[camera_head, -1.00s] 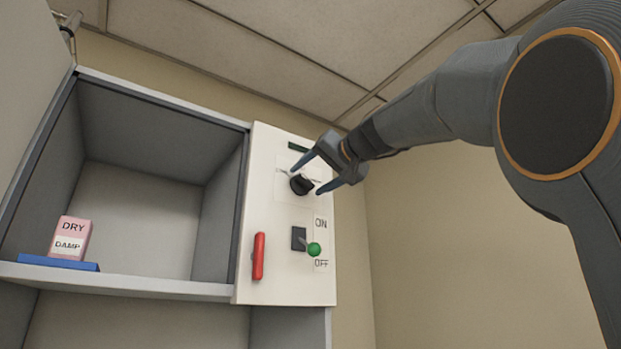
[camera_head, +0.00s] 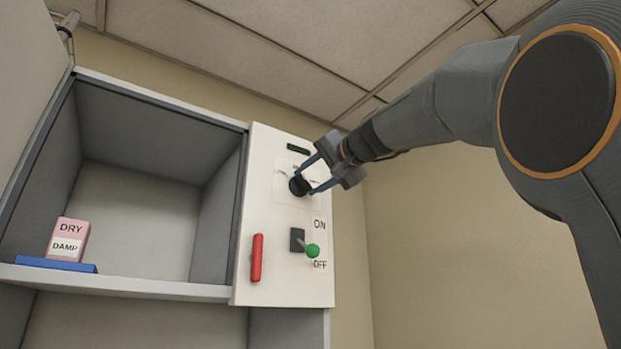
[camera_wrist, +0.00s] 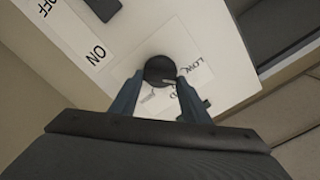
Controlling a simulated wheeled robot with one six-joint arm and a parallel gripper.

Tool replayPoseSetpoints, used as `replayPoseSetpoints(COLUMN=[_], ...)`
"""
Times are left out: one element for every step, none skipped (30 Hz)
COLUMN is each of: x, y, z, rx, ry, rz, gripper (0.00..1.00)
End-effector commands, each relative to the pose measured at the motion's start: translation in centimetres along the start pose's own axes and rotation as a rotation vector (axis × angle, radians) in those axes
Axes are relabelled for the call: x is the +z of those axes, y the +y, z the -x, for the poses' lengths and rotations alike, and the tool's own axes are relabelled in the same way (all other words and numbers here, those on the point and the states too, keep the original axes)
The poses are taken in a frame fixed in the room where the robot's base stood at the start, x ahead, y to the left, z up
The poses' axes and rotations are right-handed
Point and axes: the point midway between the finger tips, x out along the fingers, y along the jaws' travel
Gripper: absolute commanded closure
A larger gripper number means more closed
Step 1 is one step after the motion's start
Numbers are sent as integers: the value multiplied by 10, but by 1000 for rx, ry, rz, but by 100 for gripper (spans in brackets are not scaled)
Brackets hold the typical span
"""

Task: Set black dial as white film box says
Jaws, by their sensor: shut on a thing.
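The black dial (camera_head: 298,186) is on the upper part of the white panel (camera_head: 285,272). My gripper (camera_head: 308,178) is shut on the dial, one finger on each side; in the wrist view the dial (camera_wrist: 159,69) sits between the blue fingertips (camera_wrist: 158,80). Marks stand around the dial; "LOW" reads in the wrist view, the other words are partly hidden. No white film box shows. A pink box (camera_head: 69,228) reading "DRY", with a white label reading "DAMP", stands in the cabinet; I cannot tell any setting from it.
A green-knobbed switch (camera_head: 312,250) between ON and OFF and a red handle (camera_head: 257,258) are lower on the panel. A dark green strip (camera_head: 298,148) is above the dial. A blue flat piece (camera_head: 55,264) lies under the pink box. The wall right of the panel is bare.

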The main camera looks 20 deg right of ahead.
Motion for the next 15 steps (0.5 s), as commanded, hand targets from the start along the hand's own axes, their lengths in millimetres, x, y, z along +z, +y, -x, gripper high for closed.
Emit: replayPoseSetpoints(x=[0,0,0,0,0,0,0,0,0,0,0,0,0,0,0], y=[0,0,0,0,0,0,0,0,0,1,1,1,1,0,0], z=[0,0,0,0,0,0,0,0,0,0,0,0,0,0,1], rx=[1,1,0,0,0,0,0,0,1,1,1,1,1,0,0], ry=[-1,-1,-1,-2,-2,-2,-2,-2,-2,-2,-2,-1,-1,-1,-1], rz=[-42,-71,-109,-138,-167,-205,-234,-262,-300,-327,-354,-390,-416,-442,-475], gripper=[80,80,80,80,80,80,80,80,80,80,80,80,80,80,80])
